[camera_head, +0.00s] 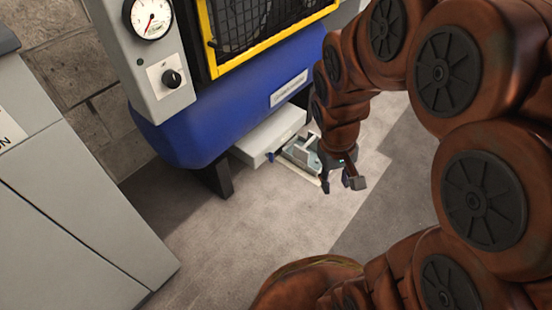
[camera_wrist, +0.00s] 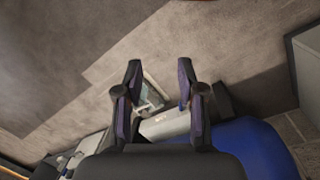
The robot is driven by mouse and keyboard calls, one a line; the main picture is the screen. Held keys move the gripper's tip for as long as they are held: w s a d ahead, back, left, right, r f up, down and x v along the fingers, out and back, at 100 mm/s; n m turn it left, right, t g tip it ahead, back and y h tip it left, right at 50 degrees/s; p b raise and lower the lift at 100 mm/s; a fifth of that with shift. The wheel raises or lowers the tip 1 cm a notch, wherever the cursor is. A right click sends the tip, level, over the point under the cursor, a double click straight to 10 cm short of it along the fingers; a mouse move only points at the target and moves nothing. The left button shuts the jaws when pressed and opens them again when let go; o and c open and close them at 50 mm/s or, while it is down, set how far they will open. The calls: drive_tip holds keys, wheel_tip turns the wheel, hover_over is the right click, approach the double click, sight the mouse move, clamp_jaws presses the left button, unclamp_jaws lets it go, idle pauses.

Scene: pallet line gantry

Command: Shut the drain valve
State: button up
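The blue tank (camera_head: 235,105) of a machine shows in the head view, with a small grey fitting (camera_head: 302,150) low beside it. A small dark blue tip (camera_head: 270,157) sticks out at the fitting's left. I cannot tell for sure which part is the drain valve or how its handle is set. My gripper (camera_head: 342,184) points down just right of the fitting and partly hides that area. In the wrist view my gripper (camera_wrist: 158,82) is open, its two fingers apart with nothing held. A pale-edged part (camera_wrist: 150,97) shows beyond and between the fingers.
A light grey box (camera_head: 270,135) sits under the tank, near a dark support leg (camera_head: 217,178). A gauge (camera_head: 151,17) and a black knob (camera_head: 172,78) are on the grey panel above. A grey cabinet (camera_head: 75,210) stands at left. The floor in front is clear.

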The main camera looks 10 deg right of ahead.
drive_tip(key=w+d+f+n+t, duration=0.1)
drive_tip(key=w+d+f+t, duration=0.4)
drive_tip(key=w, duration=0.7)
drive_tip(key=w+d+f+n, duration=0.2)
drive_tip(key=w+f, duration=0.5)
drive_tip(key=w, duration=0.4)
drive_tip(key=w+d+f+n+t, duration=0.1)
drive_tip(key=w+d+f+t, duration=0.25)
drive_tip(key=w+f, duration=0.6)
drive_tip(key=n+t+y+b, duration=0.1)
drive_tip(key=n+t+y, duration=0.2)
drive_tip(key=t+y, duration=0.65)
approach(273, 158)
drive_tip(key=w+g+y, duration=0.3)
drive_tip(key=shift+h, duration=0.25)
drive_tip(key=shift+r+b+x, duration=0.15)
drive_tip(key=shift+b+x, duration=0.35)
drive_tip(key=shift+x, duration=0.7)
drive_tip(key=shift+r+b+x, duration=0.15)
drive_tip(key=shift+b+x, duration=0.3)
drive_tip(key=shift+x, duration=0.7)
drive_tip(key=shift+r+b+x, duration=0.2)
drive_tip(key=shift+b+x, duration=0.3)
drive_tip(key=shift+x, duration=0.7)
drive_tip(key=shift+c, duration=0.3)
clamp_jaws()
